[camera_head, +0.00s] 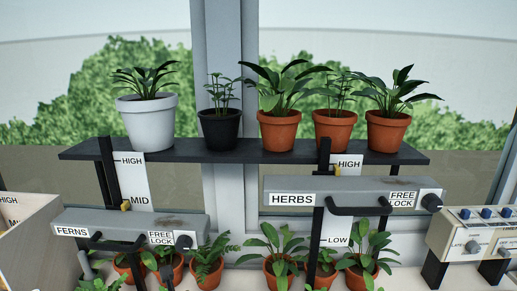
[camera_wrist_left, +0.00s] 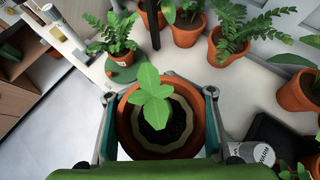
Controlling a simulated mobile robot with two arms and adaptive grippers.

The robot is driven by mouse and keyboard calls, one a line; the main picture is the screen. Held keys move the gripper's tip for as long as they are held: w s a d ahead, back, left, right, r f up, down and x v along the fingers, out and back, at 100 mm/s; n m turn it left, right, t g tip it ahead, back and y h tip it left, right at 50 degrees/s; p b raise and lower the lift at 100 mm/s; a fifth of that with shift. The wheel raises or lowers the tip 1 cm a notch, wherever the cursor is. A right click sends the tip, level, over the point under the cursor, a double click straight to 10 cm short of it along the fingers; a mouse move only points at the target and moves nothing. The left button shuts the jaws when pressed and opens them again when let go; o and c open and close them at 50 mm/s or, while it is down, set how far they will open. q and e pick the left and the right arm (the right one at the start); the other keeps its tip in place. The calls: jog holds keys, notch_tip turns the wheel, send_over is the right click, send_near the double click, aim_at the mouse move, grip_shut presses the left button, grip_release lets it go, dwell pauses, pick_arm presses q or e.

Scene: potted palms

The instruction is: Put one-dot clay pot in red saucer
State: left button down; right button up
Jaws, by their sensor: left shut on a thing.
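In the left wrist view, my left gripper (camera_wrist_left: 160,122) is shut on a round clay pot (camera_wrist_left: 132,143). A finger presses on each side of its rim. The pot holds dark soil and a small light-green seedling (camera_wrist_left: 153,94). I see it from above, so its side and any dot on it are hidden. I cannot tell how high it is held. No red saucer is recognisable in either view. My right gripper is in neither view.
A green saucer (camera_wrist_left: 121,73) under a potted fern (camera_wrist_left: 114,33) and several potted plants stand beyond the held pot. A labelled grey can (camera_wrist_left: 252,155) lies close on the right. In the head view, a dark shelf (camera_head: 185,152) bears several pots above two grey label bars.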

pick_arm(q)
jog(key=shift+d+r, duration=0.3)
jog(key=shift+d, duration=0.5)
jog(key=shift+d+r, duration=0.25)
jog(key=shift+d, duration=0.55)
jog(key=shift+s+d+r, duration=0.15)
jog(key=shift+s+d, duration=0.35)
jog(key=shift+d, duration=0.05)
jog(key=shift+s+r, duration=0.1)
jog(key=shift+s, duration=0.25)
jog(key=shift+s+a+r+n+g+y, duration=1)
jog(key=shift+s+a+r+n+g, duration=0.7)
jog(key=shift+s+a, duration=1.25)
jog(key=shift+s+a+r+n+g+y, duration=1.15)
jog(key=shift+s+a+n, duration=0.95)
jog(key=shift+s+a, duration=0.85)
jog(key=w+d+f+m+t+h+b, duration=0.1)
jog(key=d+f+m+t+h+b, duration=0.1)
jog(key=d, duration=0.8)
jog(key=shift+d+f+m+t+b, duration=0.35)
jog(key=shift+f+m+t+b, duration=0.6)
jog(key=shift+m, duration=0.45)
jog(key=shift+a, duration=0.1)
